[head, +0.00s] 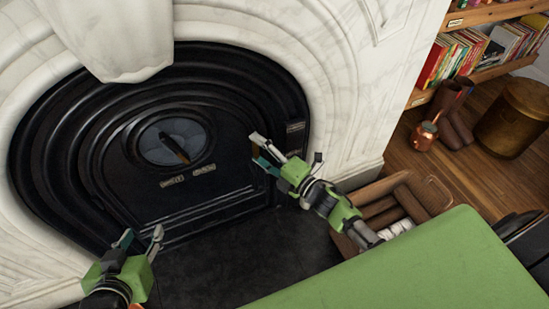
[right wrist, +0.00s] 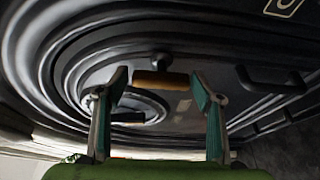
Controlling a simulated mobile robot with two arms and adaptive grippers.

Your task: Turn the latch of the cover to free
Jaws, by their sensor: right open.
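The black fireplace cover (head: 120,190) fills the marble arch and carries a round grey plate (head: 150,140) with a brown-and-dark bar handle (head: 174,148). In the right wrist view, a latch with a wooden grip on a dark stem (right wrist: 160,77) stands on the cover, seen between my fingertips but not gripped. In the head view my right gripper seems to hide it. My right gripper (head: 262,152) is open and empty, in front of the cover's right side; its fingers also show in the right wrist view (right wrist: 160,88). My left gripper (head: 140,240) is open and empty at the lower left.
A black handle (right wrist: 270,80) sticks out at the right in the right wrist view. A wooden crate (head: 390,205) stands beside the hearth, under my right arm. Boots (head: 455,120), a copper pot (head: 424,136) and a bookshelf (head: 475,50) are at the right.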

